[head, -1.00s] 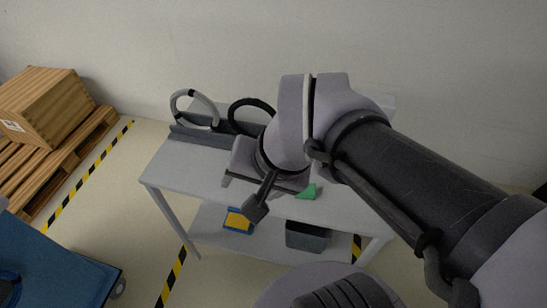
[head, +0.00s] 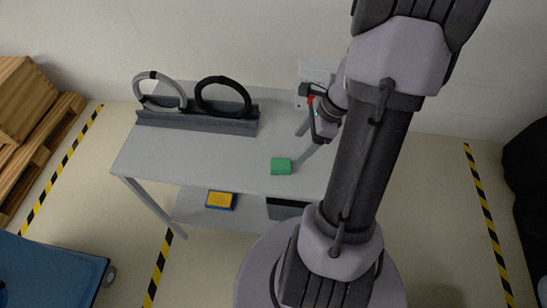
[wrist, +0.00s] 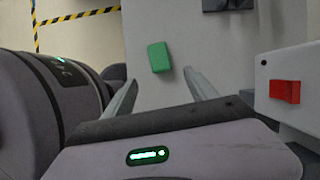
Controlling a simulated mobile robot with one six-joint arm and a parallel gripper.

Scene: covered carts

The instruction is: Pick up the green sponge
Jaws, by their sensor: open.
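The green sponge (head: 281,166) lies on the grey table top near its front edge, fully visible in the head view. My gripper (head: 302,138) is above the table, up and to the right of the sponge, partly hidden by my own arm. In the wrist view my gripper (wrist: 160,77) is open and empty, one finger on each side. The sponge (wrist: 159,57) shows between and beyond the fingertips, apart from them.
A white box (head: 317,70) with a red switch (wrist: 285,91) is close to the gripper. Two hoops, grey (head: 160,92) and black (head: 222,97), stand in a rack (head: 198,122). A yellow-blue item (head: 221,200) and dark bin (head: 287,209) sit below. The table's middle is clear.

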